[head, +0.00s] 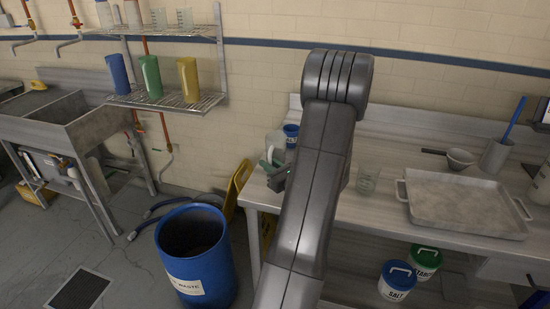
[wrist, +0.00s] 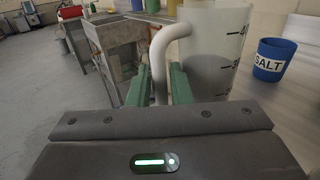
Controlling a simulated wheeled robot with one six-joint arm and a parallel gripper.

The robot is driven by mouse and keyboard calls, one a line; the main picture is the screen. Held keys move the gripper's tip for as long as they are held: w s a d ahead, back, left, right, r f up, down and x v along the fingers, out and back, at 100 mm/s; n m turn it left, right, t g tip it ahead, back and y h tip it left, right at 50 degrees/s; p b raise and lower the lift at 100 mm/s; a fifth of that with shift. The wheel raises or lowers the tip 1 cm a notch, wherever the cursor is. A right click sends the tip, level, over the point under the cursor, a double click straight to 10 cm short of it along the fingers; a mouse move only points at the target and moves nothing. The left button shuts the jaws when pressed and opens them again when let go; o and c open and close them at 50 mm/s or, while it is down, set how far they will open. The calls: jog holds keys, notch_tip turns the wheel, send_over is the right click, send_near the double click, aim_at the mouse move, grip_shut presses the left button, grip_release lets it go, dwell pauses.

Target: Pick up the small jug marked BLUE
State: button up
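A translucent jug (wrist: 214,50) with dark measuring marks and a pale handle (wrist: 158,65) fills the upper middle of the wrist view. No BLUE marking shows on its visible side. In the head view the jug (head: 276,143) stands upright at the left end of the bench, partly behind my arm. My gripper (wrist: 159,82) has its green fingers on either side of the jug's handle. Whether they press on it cannot be told. In the head view my gripper (head: 274,174) is at the jug, partly hidden by my arm.
A blue cup marked SALT (wrist: 273,60) stands right of the jug. A blue waste barrel (head: 196,258) stands on the floor to the left. Coloured jugs (head: 151,76) sit on a wall shelf.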

grip_shut()
jog(key=shift+r, duration=0.1)
dwell(0.3)
